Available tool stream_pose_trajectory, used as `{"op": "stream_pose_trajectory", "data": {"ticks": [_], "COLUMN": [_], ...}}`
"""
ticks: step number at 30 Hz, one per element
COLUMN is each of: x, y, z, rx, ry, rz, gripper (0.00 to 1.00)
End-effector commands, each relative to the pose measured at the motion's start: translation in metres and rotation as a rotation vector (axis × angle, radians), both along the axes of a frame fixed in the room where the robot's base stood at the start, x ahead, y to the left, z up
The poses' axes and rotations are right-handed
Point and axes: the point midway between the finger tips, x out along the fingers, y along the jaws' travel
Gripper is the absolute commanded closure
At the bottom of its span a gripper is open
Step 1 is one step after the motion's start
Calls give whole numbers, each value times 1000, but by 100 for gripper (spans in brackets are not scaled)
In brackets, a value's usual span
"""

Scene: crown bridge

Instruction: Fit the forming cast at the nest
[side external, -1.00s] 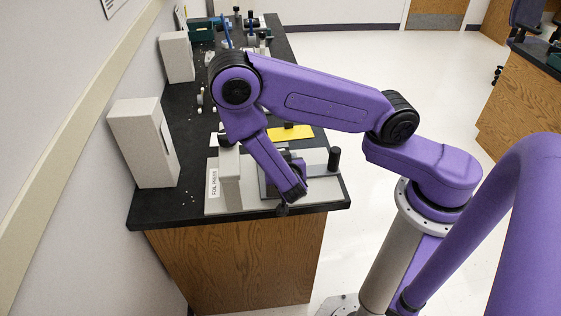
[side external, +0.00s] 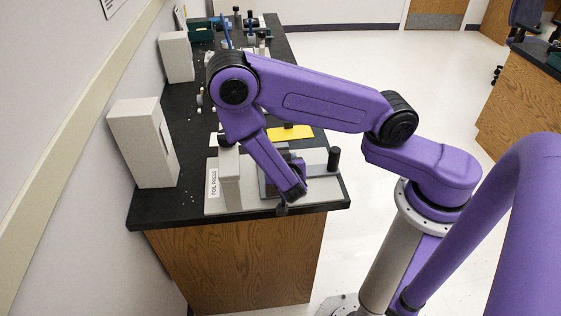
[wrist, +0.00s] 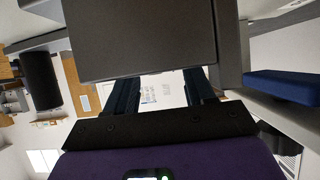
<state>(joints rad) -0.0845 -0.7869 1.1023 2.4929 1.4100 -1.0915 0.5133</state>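My gripper (side external: 284,208) is low at the front edge of the foil press, over the right part of its base. In the wrist view its two dark blue fingers (wrist: 160,88) stand apart, with a pale background between them. A large dark grey block (wrist: 140,40) covers the fingertips there. I cannot tell whether the fingers grip this block or whether it is the forming cast. The foil press (side external: 228,185) is a pale base with an upright white block and a label. A grey plate (side external: 264,187) is partly hidden behind my gripper. I cannot make out the nest.
Two pale boxes (side external: 142,143) (side external: 176,57) stand along the wall. Small items and a green tray (side external: 201,30) are farther back on the black bench (side external: 165,206).

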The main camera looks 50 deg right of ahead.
Motion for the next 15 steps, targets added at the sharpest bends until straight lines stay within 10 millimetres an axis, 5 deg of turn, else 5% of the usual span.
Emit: {"op": "stream_pose_trajectory", "data": {"ticks": [15], "x": [-6], "y": [8], "z": [5], "rx": [0], "ry": [0], "rz": [4], "gripper": [24]}}
